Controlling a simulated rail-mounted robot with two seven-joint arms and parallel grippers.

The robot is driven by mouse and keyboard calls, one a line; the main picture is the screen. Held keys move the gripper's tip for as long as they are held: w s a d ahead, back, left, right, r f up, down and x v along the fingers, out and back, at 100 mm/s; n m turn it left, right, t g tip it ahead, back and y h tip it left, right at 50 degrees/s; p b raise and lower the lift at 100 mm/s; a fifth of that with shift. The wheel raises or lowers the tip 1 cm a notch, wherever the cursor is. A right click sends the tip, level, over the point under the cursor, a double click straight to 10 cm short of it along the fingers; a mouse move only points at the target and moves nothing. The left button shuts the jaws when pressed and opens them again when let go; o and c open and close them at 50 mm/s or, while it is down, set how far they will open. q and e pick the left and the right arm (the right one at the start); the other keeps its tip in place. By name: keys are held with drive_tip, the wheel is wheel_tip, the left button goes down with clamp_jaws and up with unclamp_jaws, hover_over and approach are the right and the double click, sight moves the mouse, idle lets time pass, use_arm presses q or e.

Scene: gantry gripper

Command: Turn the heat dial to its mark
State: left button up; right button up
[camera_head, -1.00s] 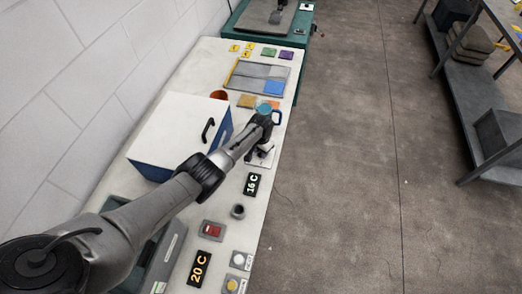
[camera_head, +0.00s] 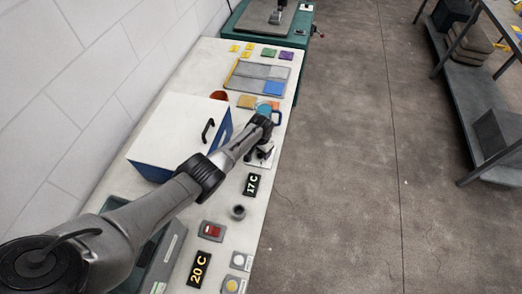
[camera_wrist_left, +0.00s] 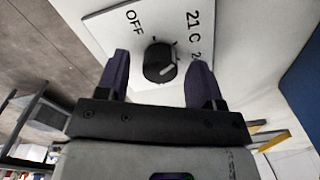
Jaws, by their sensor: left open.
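The heat dial (camera_wrist_left: 159,63) is a black round knob with a light pointer line, on a white plate (camera_wrist_left: 105,27) marked OFF, 21 C and a partly hidden figure. In the left wrist view the dial sits between the fingers of my left gripper (camera_wrist_left: 158,80), which are open with a gap on each side. In the head view my left gripper (camera_head: 264,150) is low over the plate at the bench's right edge and hides the dial. A black display (camera_head: 252,184) reads 17 C. My right gripper is not in view.
A white and blue box with a black handle (camera_head: 208,130) stands left of my gripper. A blue cup (camera_head: 265,108) is just beyond it. A small dark cup (camera_head: 238,212), a red switch (camera_head: 211,231) and round buttons (camera_head: 238,261) are nearer.

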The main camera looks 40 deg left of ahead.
use_arm(q)
drive_tip(key=shift+r+p, duration=0.35)
drive_tip(key=shift+r, duration=0.2)
wheel_tip(320, 180, up, 13)
drive_tip(key=p, duration=0.4)
drive_tip(key=shift+f, duration=0.15)
